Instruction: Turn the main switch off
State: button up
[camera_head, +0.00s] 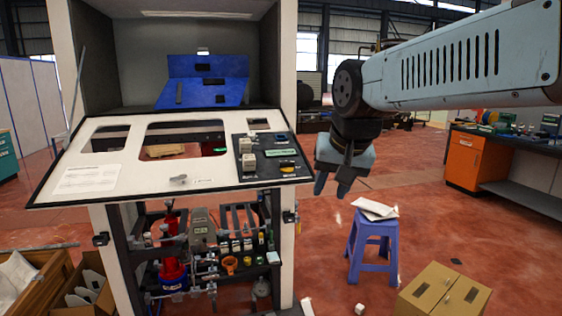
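A white dispenser cabinet with a tilted control panel (215,178) stands left of centre. A dark control plate (268,165) on the panel's right side carries several small parts, including pale blocks and a green display. A small grey part (179,180) sits at the panel's front middle, and a black fitting (290,217) is on the cabinet's right side below the panel. I cannot tell which of these is the main switch or its position. My gripper (332,190) hangs right of the panel, apart from it, fingers pointing down with a gap between them; it looks empty.
A blue stool (374,243) with papers on top stands below and right of my gripper. A cardboard box (444,290) is at the front right, an orange workbench (478,160) at the far right. Open crates (38,285) stand front left. Red floor between is mostly clear.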

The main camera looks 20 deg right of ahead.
jog(key=w+r+m, duration=0.3)
jog(key=w+m, duration=0.1)
jog(key=w, duration=0.3)
jog(key=w+r+m, duration=0.3)
jog(key=w+r, duration=0.1)
jog(key=w, duration=0.3)
jog(key=m+g, duration=0.1)
jog(key=m, duration=0.6)
send_near(287, 162)
jog(key=x, duration=0.8)
jog(key=shift+w+d+f, duration=0.1)
jog(key=shift+f, duration=0.2)
jog(key=shift+c, duration=0.3)
grip_shut()
